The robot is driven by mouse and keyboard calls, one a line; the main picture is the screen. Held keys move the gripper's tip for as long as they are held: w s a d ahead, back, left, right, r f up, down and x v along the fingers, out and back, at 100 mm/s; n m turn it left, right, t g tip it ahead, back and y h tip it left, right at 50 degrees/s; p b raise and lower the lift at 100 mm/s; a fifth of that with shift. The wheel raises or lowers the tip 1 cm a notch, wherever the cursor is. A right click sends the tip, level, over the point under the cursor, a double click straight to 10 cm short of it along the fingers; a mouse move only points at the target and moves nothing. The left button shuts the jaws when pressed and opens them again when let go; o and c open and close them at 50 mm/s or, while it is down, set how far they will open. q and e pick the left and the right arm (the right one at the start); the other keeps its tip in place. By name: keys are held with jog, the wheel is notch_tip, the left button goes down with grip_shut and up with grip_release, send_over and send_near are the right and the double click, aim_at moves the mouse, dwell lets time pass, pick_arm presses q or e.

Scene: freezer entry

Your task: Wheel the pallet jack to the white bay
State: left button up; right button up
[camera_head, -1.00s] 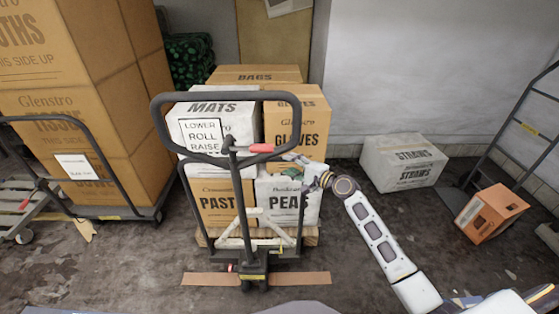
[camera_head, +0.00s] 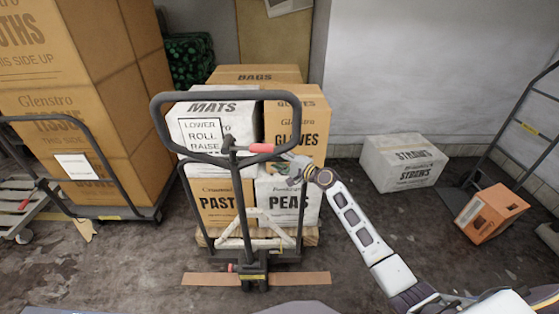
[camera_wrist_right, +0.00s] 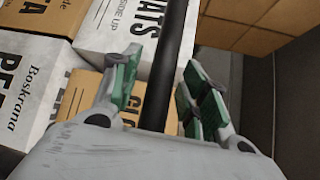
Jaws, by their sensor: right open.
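The pallet jack (camera_head: 248,236) stands upright in the middle of the head view, with a dark looped handle (camera_head: 158,125), a red grip (camera_head: 262,148) and a "LOWER ROLL RAISE" sign (camera_head: 200,136). Stacked boxes, marked MATS, GLOVES, PASTA and PEAS, stand behind its frame on a wooden pallet (camera_head: 312,236). My right gripper (camera_head: 290,164) is at the right side of the handle. In the right wrist view, its open green-padded fingers (camera_wrist_right: 163,62) are on either side of a dark bar (camera_wrist_right: 167,75); contact cannot be told. My left gripper is not in view. I cannot make out a white bay.
A cart (camera_head: 150,212) with tall brown boxes stands at left. A white STRAWS box (camera_head: 403,163) and an orange box (camera_head: 490,216) sit on the floor at right, near a dark trolley frame (camera_head: 515,115). A brown strip (camera_head: 305,278) lies at the jack's front. Floor between is clear.

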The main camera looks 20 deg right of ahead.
grip_shut()
dwell(0.3)
